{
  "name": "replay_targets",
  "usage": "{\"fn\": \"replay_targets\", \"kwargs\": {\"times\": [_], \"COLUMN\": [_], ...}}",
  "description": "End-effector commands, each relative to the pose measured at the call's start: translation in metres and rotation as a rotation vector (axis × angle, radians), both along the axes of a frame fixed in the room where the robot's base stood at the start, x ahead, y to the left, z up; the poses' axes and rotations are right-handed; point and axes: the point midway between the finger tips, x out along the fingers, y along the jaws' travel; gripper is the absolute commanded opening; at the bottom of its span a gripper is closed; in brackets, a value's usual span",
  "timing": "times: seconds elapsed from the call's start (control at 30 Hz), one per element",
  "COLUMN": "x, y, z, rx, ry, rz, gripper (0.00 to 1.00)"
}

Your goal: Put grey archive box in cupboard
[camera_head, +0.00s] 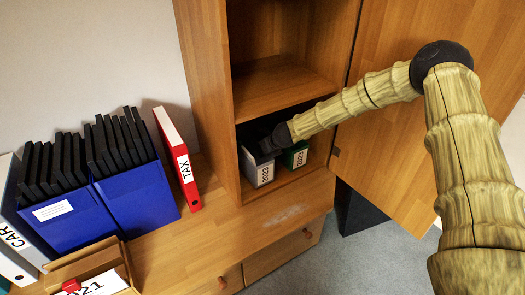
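A grey archive box (262,174) with a white "2022" label stands upright in the lower compartment of the wooden cupboard (211,85), near its left wall. My gripper (267,144) is a dark shape inside the same compartment, at the top of the grey box. Its fingers are small and dark against the shadow, so I cannot tell whether they hold the box or are apart from it. A green box (297,157) with a white "2023" label stands just right of the grey one. The cupboard door (420,120) is open to the right.
My arm crosses the opening from the right, close to the door. Blue file holders (140,198) with black folders, a red TAX binder (180,165) and a wooden tray (65,272) with a "2021" label stand on the left. The cabinet top (220,240) before the cupboard is clear.

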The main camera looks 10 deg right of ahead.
Motion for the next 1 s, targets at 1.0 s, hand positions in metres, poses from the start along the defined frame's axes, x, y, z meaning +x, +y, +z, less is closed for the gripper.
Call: {"fn": "replay_targets", "kwargs": {"times": [1.0], "x": [0.0007], "y": [0.0003], "z": [-0.0079], "rx": [0.001], "ry": [-0.002], "rz": [0.000], "gripper": [0.16]}}
